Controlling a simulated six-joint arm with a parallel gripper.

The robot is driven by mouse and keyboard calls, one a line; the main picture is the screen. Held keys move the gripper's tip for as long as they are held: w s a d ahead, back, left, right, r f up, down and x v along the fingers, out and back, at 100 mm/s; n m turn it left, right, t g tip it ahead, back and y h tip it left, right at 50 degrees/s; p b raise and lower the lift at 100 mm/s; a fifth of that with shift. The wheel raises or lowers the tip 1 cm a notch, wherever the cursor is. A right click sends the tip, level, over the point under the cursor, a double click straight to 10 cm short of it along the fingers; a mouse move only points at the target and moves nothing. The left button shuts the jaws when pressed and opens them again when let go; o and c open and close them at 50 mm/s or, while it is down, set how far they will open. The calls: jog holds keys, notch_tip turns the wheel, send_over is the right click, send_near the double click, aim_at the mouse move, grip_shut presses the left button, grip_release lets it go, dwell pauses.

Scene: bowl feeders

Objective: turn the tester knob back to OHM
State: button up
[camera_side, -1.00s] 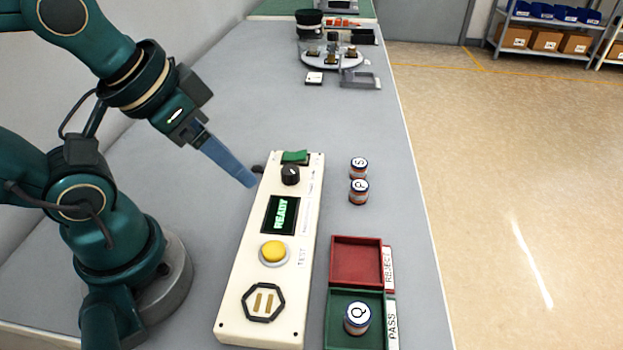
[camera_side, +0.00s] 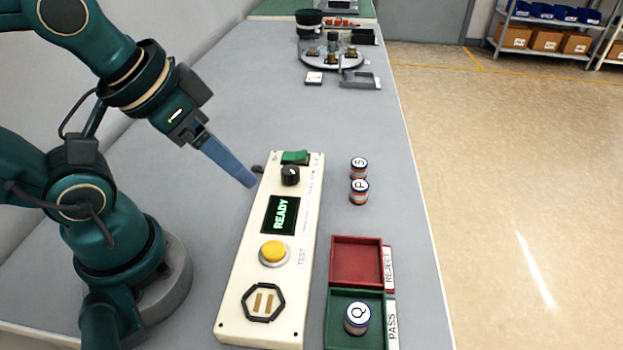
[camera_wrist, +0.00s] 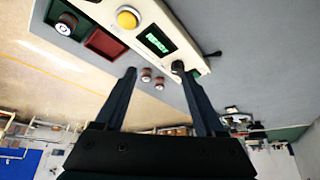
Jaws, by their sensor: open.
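The cream tester (camera_side: 240,290) lies lengthwise on the grey bench. Its black knob (camera_side: 290,175) sits near the far end, between a green rocker switch (camera_side: 294,157) and a dark display (camera_side: 281,214) that reads READY in green. The knob's pointer and markings are too small to read. In the wrist view the knob (camera_wrist: 178,67) shows close to the right finger. My gripper (camera_side: 250,182) is to the left of the knob in the side view, apart from it. In the wrist view the two fingers (camera_wrist: 160,72) are spread with nothing between them.
The tester also has a yellow TEST button (camera_side: 274,251) and a black hexagonal socket (camera_side: 263,303). Canisters S (camera_side: 359,166) and P (camera_side: 359,191) stand to its right. A red REJECT tray (camera_side: 357,240) and green PASS tray (camera_side: 340,341) lie nearer; canister Q (camera_side: 357,318) is in PASS.

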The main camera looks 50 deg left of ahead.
jog(key=m, duration=0.1)
jog(key=m+g, duration=0.6)
jog(key=m, duration=0.4)
send_over(290, 169)
notch_tip(290, 169, down, 5)
jog(key=shift+f, duration=2.8)
grip_shut()
